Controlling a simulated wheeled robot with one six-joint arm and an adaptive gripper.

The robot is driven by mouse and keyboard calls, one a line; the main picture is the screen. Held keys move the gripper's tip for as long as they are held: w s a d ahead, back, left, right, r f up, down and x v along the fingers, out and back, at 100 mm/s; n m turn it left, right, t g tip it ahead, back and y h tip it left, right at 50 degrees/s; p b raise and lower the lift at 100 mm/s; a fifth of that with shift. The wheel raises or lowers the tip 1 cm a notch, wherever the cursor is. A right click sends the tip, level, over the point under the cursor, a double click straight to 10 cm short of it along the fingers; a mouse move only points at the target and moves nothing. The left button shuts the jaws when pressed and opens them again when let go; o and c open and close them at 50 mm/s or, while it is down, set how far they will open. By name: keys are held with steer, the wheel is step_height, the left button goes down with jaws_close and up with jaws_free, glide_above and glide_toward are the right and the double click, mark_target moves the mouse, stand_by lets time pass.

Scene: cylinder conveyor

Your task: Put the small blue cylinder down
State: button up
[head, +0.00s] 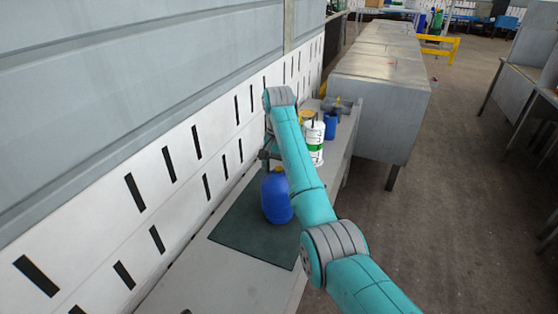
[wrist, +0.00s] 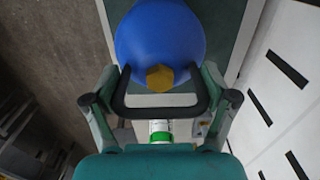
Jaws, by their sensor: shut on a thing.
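The small blue cylinder (head: 277,197) has a rounded top and shows over the dark green mat (head: 232,224) in the head view. In the wrist view the blue cylinder (wrist: 160,28) fills the top middle, with its yellow valve cap facing the camera. My gripper (wrist: 163,82) is shut on it near the cap, one finger on each side. In the head view my gripper (head: 268,157) is at the cylinder's top, partly hidden by my arm. The cylinder looks upright and low over the mat; I cannot tell whether its base touches.
A white cylinder with a green band (head: 314,143) stands farther along the bench (head: 341,148). A darker blue cylinder (head: 331,126) and a yellow-topped one (head: 307,116) are near it. The slotted white wall (head: 150,190) runs close on the left. Mat around the cylinder is clear.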

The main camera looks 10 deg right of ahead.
steer(key=shift+f, duration=0.75)
steer(key=o, duration=1.6)
steer(key=shift+f, duration=0.2)
steer(key=shift+o, duration=0.2)
steer(key=shift+r, duration=0.1)
